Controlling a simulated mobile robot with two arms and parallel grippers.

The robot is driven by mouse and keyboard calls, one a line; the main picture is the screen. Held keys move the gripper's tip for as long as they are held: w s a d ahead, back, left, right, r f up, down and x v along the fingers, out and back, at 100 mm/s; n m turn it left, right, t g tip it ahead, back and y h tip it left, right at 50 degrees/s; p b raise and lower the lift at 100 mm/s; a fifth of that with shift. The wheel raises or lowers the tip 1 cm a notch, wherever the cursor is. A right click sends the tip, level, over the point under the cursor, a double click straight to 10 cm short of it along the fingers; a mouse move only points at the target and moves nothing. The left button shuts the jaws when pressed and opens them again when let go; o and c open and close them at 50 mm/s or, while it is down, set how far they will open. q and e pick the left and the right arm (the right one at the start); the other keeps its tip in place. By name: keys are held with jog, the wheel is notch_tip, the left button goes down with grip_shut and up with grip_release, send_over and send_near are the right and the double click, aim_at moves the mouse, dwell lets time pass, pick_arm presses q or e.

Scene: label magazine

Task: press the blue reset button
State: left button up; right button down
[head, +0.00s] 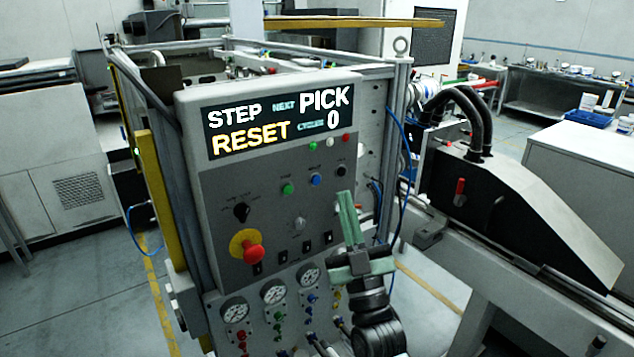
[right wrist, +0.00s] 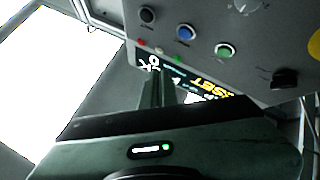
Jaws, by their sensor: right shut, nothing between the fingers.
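The blue reset button (head: 316,180) sits on the grey control panel (head: 216,200), right of a green button (head: 288,189) and left of a black one (head: 341,170). In the right wrist view the blue button (right wrist: 185,33) shows unobstructed, between the black and green buttons. My right gripper (head: 347,198) is shut and empty, its green fingers pointing up, below and right of the blue button in the head view. Its fingers (right wrist: 157,82) also show in the right wrist view, apart from the blue button in the picture. My left gripper is not in view.
The display (head: 278,120) above reads STEP RESET, NEXT PICK and CYCLES 0. A red emergency stop (head: 252,252) on a yellow collar and a black knob (head: 241,212) are at the panel's left. Gauges (head: 273,291) and hoses lie below. A black sloped housing (head: 510,205) stands right.

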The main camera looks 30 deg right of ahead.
aim_at(316, 180)
jog(key=shift+w+a+b, duration=0.2)
jog(key=shift+w+b, duration=0.15)
jog(key=shift+w, duration=2.3)
jog(key=shift+w, duration=0.4)
jog(key=shift+w+a, duration=0.1)
jog(key=shift+w, duration=0.25)
dwell(0.5)
dwell(0.4)
jog(key=shift+s, duration=0.8)
